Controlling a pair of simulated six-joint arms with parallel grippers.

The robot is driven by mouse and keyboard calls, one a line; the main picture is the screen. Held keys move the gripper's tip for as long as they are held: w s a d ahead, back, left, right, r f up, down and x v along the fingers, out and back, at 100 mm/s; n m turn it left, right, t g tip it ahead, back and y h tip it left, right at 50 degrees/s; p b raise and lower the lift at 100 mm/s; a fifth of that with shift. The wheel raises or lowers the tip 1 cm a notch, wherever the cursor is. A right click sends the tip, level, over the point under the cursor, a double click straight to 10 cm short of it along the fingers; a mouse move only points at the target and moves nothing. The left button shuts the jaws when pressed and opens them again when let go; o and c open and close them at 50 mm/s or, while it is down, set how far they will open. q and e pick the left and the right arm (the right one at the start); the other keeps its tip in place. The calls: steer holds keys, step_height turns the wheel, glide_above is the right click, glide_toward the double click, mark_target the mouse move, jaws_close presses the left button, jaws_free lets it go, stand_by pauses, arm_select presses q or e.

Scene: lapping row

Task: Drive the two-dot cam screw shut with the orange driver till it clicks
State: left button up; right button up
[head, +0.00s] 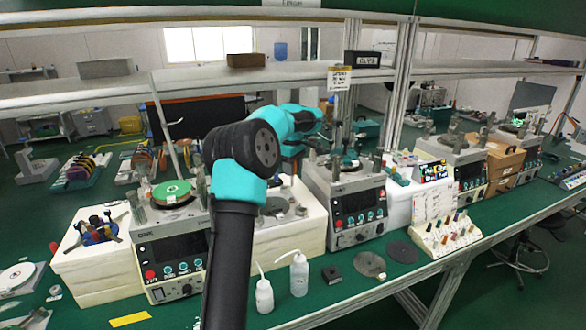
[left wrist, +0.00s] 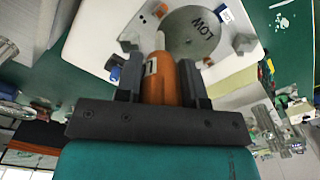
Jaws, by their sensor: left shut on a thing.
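My left gripper (left wrist: 157,85) is shut on the orange driver (left wrist: 160,88), which lies between its dark fingers and points away from my wrist. I cannot make out which has two dots. The driver's tip is hidden, so contact is unclear. In the head view my left arm hides much of the work area. My right gripper does not show.
Lapping machines (head: 172,240) (head: 345,200) stand along the green bench. Two white squeeze bottles (head: 264,294) (head: 299,274), dark round plates (head: 369,264) and a white rack of small coloured-topped pieces (head: 446,236) stand toward the front. A shelf (head: 220,78) crosses above the bench.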

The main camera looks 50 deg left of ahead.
mark_target(292, 185)
arm_select(q)
steer(key=shift+f, duration=0.2)
steer(key=shift+f, duration=2.75)
steer(key=m, duration=0.4)
steer(key=shift+m, duration=0.4)
steer(key=m, duration=0.5)
steer(key=shift+m, duration=0.3)
steer(key=m, duration=1)
steer(key=shift+m, duration=0.3)
steer(key=shift+r, duration=0.15)
steer(key=shift+r, duration=2.15)
